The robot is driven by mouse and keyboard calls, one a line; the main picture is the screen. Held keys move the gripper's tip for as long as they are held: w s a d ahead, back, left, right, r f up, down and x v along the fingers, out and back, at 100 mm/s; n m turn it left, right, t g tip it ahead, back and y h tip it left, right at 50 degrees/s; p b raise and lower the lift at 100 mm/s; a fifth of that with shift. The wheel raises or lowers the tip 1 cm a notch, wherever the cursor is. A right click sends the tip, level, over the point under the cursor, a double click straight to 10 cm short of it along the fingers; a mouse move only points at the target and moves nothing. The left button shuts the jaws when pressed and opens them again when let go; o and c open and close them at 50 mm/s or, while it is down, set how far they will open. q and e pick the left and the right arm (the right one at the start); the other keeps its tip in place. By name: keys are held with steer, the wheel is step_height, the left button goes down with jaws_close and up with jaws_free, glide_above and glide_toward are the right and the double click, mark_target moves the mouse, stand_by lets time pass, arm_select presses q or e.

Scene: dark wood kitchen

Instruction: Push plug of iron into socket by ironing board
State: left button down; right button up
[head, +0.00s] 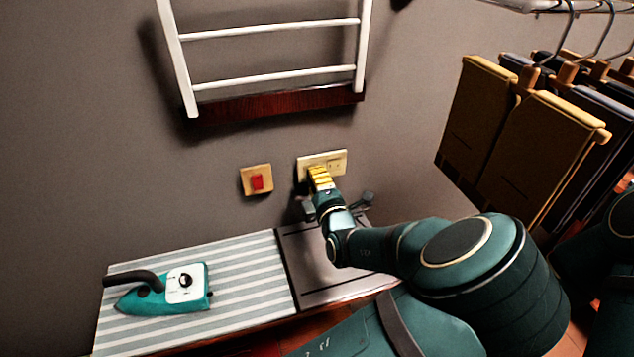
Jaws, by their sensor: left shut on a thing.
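The teal iron (140,301) with a dark handle rests on the striped ironing board (245,262) at the lower left. The cream wall socket (338,164) is above the board's right end. My left gripper (321,190) is at the socket's left part, shut on a yellow, ribbed piece that looks like the plug (319,176). The plug's front is at the socket face; whether its pins are in cannot be seen. No cord can be made out. My right gripper is out of view.
A wooden plate with a red switch (257,182) is left of the socket. A white rack (270,77) on a dark wood rail hangs above. A metal plate (318,262) forms the board's right end.

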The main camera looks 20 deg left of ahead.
arm_select(q)
steer(key=shift+w+a, duration=0.3)
steer(key=shift+w, duration=0.1)
stand_by(0.4)
steer(key=c, duration=0.7)
jaws_free()
steer(key=shift+d, duration=0.1)
steer(key=v, duration=1.1)
steer(key=shift+s+d, duration=0.2)
steer(key=shift+s, duration=0.15)
